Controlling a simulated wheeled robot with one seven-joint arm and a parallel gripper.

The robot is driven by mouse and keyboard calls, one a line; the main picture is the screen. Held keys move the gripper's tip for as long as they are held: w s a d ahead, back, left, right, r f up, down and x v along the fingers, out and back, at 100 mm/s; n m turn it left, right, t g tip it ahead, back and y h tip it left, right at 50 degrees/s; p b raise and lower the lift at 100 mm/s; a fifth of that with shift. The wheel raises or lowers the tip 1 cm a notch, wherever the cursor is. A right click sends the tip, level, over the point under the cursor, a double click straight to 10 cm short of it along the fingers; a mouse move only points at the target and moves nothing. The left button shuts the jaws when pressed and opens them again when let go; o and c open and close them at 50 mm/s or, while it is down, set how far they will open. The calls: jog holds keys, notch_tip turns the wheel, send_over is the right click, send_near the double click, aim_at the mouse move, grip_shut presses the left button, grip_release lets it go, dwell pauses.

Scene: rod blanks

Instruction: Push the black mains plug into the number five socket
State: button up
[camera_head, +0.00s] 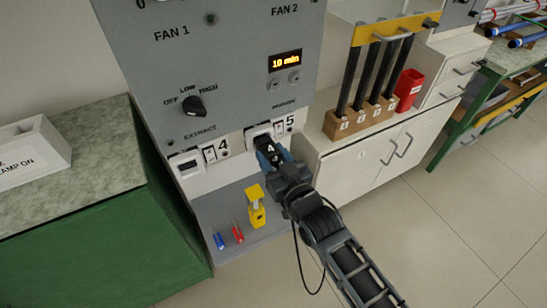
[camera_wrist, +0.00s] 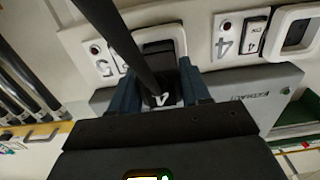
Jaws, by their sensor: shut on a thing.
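In the wrist view the plug (camera_wrist: 162,98) sits between my two blue-grey fingers (camera_wrist: 160,95). The number five socket (camera_head: 259,132), a white-framed recess, lies directly beyond the plug, left of the 5 label (camera_head: 289,122). In the wrist view the plug overlaps the lower part of this socket (camera_wrist: 158,36). The plug's front end is hidden, so I cannot tell whether it is inside the recess. A black cable (camera_wrist: 120,40) crosses the wrist view.
The number four socket (camera_head: 188,165) is empty, left of its switch. A yellow item (camera_head: 256,208) and blue and red screwdriver-like tools (camera_head: 237,232) are on the lower panel. A wooden rack of black rods (camera_head: 358,122) and a red cup (camera_head: 408,90) stand on the right cabinet.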

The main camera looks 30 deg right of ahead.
aim_at(275, 160)
jog(key=shift+w+b, duration=0.5)
jog(key=shift+w, duration=0.65)
jog(key=o, duration=1.2)
jog(key=shift+o, duration=0.2)
jog(key=shift+s+b, duration=0.5)
jog(key=shift+s, duration=3.4)
